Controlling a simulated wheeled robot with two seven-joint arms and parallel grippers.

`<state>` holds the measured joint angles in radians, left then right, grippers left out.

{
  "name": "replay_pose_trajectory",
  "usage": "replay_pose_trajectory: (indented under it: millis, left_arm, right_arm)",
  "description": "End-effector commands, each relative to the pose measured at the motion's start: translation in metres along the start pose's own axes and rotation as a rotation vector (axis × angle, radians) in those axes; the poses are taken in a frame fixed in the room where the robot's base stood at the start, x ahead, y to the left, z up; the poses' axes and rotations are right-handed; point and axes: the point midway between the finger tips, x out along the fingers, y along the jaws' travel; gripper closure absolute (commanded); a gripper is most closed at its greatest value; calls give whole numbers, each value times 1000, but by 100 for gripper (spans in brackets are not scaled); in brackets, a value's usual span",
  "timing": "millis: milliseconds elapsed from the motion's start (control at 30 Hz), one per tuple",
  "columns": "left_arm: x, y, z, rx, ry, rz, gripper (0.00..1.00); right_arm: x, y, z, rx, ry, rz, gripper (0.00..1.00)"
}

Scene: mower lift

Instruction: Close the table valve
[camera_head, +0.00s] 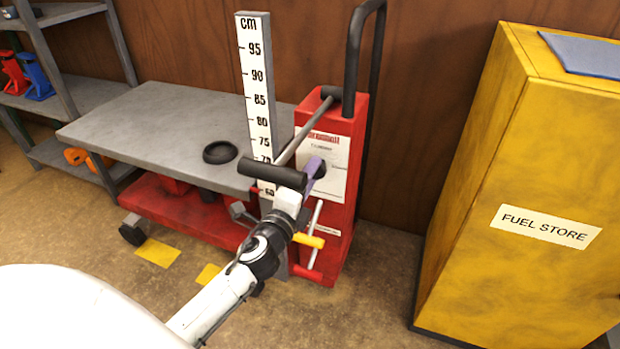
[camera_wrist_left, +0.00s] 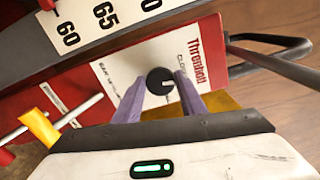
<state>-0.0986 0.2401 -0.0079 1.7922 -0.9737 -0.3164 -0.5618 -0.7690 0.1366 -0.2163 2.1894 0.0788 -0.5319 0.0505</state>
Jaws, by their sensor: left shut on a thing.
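The table valve is a small round black knob (camera_wrist_left: 155,78) with a short white mark, on a white label panel (camera_wrist_left: 195,50) with print around it. The panel is on the red column (camera_head: 339,222) of the lift table (camera_head: 150,125). My left gripper (camera_wrist_left: 163,92) has its two purple fingers on either side of the knob and is shut on it. In the head view, the left gripper (camera_head: 315,174) reaches the panel, and its fingers and wrist hide most of the knob. My right gripper is in neither view.
A grey rod with a black crossbar (camera_head: 272,172) juts out from the column close to my left wrist. A yellow-ended pedal (camera_head: 309,240) is below. A cm scale (camera_head: 257,90) stands left, and a yellow fuel store cabinet (camera_head: 500,200) right. A black ring (camera_head: 220,152) lies on the tabletop.

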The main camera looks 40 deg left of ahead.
Motion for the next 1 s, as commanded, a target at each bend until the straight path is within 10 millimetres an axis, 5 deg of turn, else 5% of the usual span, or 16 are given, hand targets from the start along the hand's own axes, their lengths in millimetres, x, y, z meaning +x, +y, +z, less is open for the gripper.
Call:
replay_pose_trajectory:
  millis: [400,933,967,1000]
  left_arm:
    - [0,2,0,-182,-1,2,85]
    - [0,2,0,-206,0,2,85]
    - [0,2,0,-206,0,2,61]
    - [0,2,0,-206,0,3,54]
  right_arm:
    - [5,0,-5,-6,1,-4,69]
    - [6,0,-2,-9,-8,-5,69]
    - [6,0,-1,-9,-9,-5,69]
    - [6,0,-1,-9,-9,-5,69]
